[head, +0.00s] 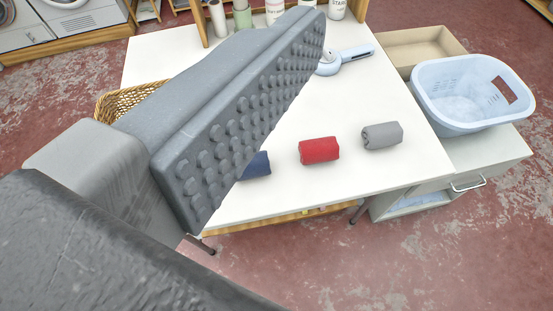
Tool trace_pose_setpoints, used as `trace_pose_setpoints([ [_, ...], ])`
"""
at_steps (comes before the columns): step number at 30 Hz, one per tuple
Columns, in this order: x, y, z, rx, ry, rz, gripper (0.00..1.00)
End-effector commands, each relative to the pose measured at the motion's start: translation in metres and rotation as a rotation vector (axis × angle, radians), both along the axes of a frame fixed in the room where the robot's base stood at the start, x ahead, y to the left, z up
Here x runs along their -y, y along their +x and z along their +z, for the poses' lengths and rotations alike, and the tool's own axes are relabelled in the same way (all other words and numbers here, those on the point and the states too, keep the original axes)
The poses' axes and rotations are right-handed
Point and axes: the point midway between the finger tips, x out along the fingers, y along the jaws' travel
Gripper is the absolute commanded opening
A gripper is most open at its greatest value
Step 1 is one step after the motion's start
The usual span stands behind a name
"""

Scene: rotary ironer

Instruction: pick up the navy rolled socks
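The navy rolled socks (258,165) lie on the white table top (400,163), left of the red roll. My gripper's finger hides their left part, so only the right end shows. My gripper (245,115) reaches in from the left, large and close to the camera. One grey finger shows, its studded pad bare and facing right; the other finger is out of view. Nothing is seen held against the pad. The finger overlaps the socks in the picture; I cannot tell how high above them it is.
A red roll (319,150) and a grey roll (382,135) lie in a row to the right. A pale blue iron-like tool (345,58) and several bottles are behind. A wicker basket (115,102) is at left, a blue laundry basket (455,125) at right. The table front is clear.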

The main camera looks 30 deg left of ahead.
Motion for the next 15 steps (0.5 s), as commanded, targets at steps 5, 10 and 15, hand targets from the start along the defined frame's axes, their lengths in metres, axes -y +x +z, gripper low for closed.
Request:
trace_pose_setpoints([
  [5,-0.003,0.079,-0.091,-0.037,-0.117,0.031,1.0],
  [10,-0.03,0.122,-0.192,-0.061,-0.188,0.163,1.0],
  [15,-0.075,0.123,-0.298,-0.106,-0.171,0.357,1.0],
])
